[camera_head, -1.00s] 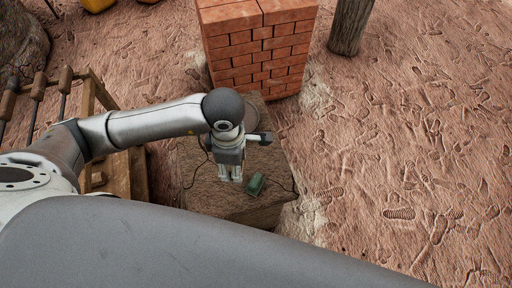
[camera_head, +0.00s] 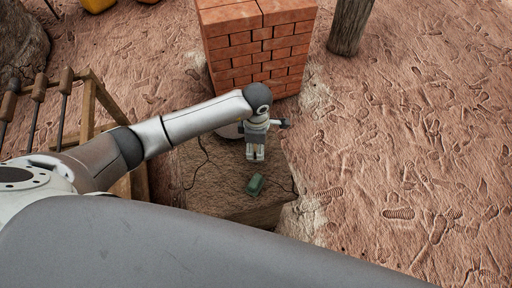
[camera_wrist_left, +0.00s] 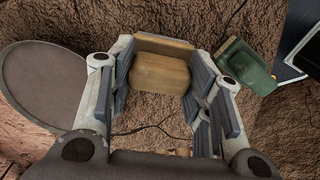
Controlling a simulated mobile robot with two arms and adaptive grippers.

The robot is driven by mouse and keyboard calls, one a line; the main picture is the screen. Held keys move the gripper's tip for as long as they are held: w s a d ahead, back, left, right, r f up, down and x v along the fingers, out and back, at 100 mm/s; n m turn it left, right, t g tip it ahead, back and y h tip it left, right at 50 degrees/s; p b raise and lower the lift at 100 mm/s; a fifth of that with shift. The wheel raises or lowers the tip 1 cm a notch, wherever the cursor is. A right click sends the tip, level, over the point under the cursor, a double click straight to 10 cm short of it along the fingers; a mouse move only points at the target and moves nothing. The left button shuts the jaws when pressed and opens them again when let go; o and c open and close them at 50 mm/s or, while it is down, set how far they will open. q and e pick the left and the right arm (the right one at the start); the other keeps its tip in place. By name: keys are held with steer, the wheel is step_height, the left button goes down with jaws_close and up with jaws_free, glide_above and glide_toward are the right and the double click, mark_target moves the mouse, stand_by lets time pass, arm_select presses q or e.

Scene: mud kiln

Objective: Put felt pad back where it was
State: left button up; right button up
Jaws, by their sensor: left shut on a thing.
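The felt pad appears to be the small tan block (camera_wrist_left: 160,73) between the fingertips in the left wrist view. My left gripper (camera_head: 256,156) is shut on it and points down over the brown block-like stand. In the head view the pad is hard to make out at the fingertips. The gripper also shows in the left wrist view (camera_wrist_left: 162,92), one finger on each side of the pad. I cannot tell whether the pad touches the stand below. My right gripper is not in view.
A brick stack (camera_head: 258,50) stands behind, and a wooden rack with tools (camera_head: 90,105) on the left. Open ground lies to the right.

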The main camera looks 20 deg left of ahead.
arm_select(q)
step_height(320, 180, down, 2)
steer(key=shift+s, duration=0.1)
steer(key=shift+f, duration=0.2)
steer(key=o, duration=0.9)
steer(key=shift+r, duration=0.1)
steer(key=shift+r, duration=0.2)
step_height(320, 180, up, 12)
steer(key=shift+f, duration=0.1)
